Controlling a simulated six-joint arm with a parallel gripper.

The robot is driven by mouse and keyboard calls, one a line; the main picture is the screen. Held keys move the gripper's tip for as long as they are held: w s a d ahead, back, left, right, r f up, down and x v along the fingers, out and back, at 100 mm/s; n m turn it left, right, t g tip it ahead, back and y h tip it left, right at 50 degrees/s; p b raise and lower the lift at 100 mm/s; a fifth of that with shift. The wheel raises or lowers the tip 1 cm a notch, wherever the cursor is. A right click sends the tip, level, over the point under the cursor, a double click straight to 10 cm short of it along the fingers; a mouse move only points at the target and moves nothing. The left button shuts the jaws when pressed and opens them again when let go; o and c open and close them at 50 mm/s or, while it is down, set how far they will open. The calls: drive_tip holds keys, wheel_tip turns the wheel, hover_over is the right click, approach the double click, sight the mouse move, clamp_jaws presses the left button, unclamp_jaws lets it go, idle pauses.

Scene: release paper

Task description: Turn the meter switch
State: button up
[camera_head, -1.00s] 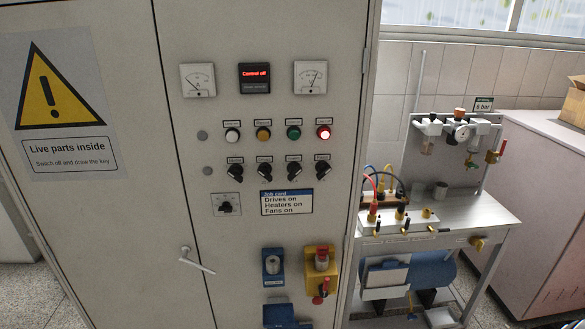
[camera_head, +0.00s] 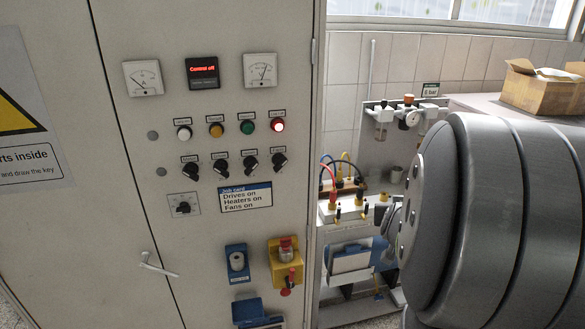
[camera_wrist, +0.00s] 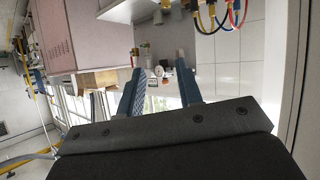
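A small square plate with a black knob (camera_head: 183,207), likely the meter switch, sits low on the grey cabinet door, left of the job card (camera_head: 246,197). Its label is too small to read. Two dial meters sit at the top of the panel, one at left (camera_head: 143,78) and one at right (camera_head: 260,70). My gripper (camera_wrist: 160,68) shows in the wrist view with two blue fingers apart and nothing between them. It faces the room and bench, away from the switch. In the head view my arm fills the right side and the fingers are not visible.
A row of black selector knobs (camera_head: 220,167) and a row of lamps are above the card. A red-topped yellow box (camera_head: 286,262) and blue holders are below. A door handle (camera_head: 158,265) juts out at lower left. A cabled bench (camera_head: 343,210) stands right.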

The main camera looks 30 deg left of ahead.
drive_tip(key=s+a+r+n+y, duration=0.2)
drive_tip(key=s+a+n+y, duration=0.15)
drive_tip(key=a, duration=0.95)
drive_tip(key=n+y, duration=0.7)
drive_tip(key=n, duration=0.3)
approach(190, 177)
drive_tip(key=shift+t, duration=0.3)
drive_tip(key=x, duration=0.9)
drive_tip(key=shift+a+f, duration=0.1)
drive_tip(key=shift+a, duration=0.1)
clamp_jaws()
